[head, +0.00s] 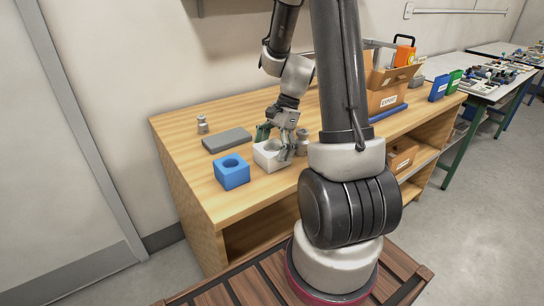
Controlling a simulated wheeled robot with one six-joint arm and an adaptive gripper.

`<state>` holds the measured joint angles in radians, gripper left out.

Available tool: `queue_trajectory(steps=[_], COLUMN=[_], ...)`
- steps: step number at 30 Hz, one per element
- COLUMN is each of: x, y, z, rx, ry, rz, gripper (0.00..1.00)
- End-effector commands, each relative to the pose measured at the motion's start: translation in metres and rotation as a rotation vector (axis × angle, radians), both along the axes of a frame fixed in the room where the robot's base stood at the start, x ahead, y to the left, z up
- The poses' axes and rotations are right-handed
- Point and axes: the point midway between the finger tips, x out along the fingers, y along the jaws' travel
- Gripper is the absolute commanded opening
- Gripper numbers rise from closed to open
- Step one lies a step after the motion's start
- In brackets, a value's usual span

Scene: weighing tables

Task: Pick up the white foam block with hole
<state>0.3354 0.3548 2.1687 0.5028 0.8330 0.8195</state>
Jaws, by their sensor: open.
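The white foam block with hole (266,160) stands on the wooden table, to the right of a blue block. My gripper (276,148) is over the white block, with its fingers spread at the block's top and right side. The right finger hides part of the block's right side. I cannot tell whether the fingers touch it. The gripper is open.
A blue block with a hole (231,172) stands just left of the white one. A grey flat slab (227,140) and a small metal weight (202,124) lie behind. Another metal weight (302,141) stands close right of the gripper. A cardboard box (388,101) is further right. The table's left front is clear.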

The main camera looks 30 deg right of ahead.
Motion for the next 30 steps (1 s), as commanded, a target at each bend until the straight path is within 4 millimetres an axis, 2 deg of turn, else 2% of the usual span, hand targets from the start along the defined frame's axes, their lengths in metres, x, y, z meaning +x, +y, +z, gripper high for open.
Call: queue_trajectory(steps=[5, 11, 23, 26, 30], x=[0.000, 0.000, 0.000, 0.001, 0.001], y=[0.000, 0.000, 0.000, 0.000, 0.000], z=[0.000, 0.000, 0.003, 0.016, 0.046], rx=[0.000, 0.000, 0.000, 0.000, -0.002], ry=[-0.001, -0.001, -0.002, -0.005, -0.007], rz=[0.000, 0.000, 0.000, 0.001, 0.000], gripper=[1.00, 0.66, 0.66, 0.66, 0.65])
